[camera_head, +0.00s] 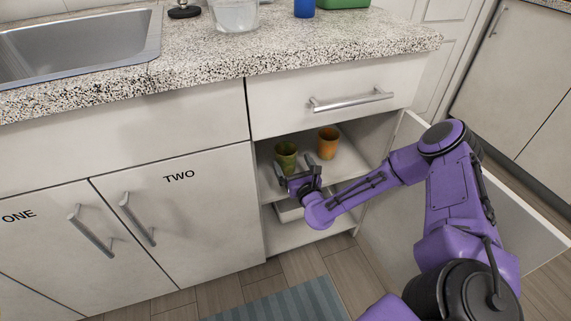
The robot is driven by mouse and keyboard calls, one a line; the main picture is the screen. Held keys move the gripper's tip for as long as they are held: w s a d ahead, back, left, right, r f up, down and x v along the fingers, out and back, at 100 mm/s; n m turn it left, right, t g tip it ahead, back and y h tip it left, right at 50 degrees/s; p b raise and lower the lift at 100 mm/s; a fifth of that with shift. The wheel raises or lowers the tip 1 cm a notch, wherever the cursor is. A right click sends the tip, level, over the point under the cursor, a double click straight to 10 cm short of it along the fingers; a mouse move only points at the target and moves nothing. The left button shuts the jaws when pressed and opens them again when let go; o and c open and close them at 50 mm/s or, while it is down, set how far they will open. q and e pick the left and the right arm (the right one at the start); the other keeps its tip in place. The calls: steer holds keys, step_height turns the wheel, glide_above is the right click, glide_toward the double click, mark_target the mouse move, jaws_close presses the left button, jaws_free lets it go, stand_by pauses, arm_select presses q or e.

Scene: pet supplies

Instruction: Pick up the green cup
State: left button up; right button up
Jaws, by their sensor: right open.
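The green cup (287,153) stands upright on the upper shelf of the open cabinet, toward the left side. My right gripper (291,171) is at the front of that shelf, open, with its fingers close around the lower part of the green cup. Whether the fingers touch the cup cannot be told. The gripper hides the cup's lower part. My left gripper is not in view.
An orange cup (328,143) stands right of the green cup on the same shelf (345,170). A drawer (330,97) is shut above. The open cabinet door (405,220) is at the right. A blue cup (304,8) and glass bowl (234,14) stand on the counter.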

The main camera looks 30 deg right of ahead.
mark_target(282, 147)
steer(key=x, duration=0.4)
steer(key=shift+w+a+r+b, duration=0.3)
steer(key=shift+w, duration=0.2)
steer(key=c, duration=1)
steer(key=shift+c, duration=0.2)
steer(key=shift+r, duration=0.15)
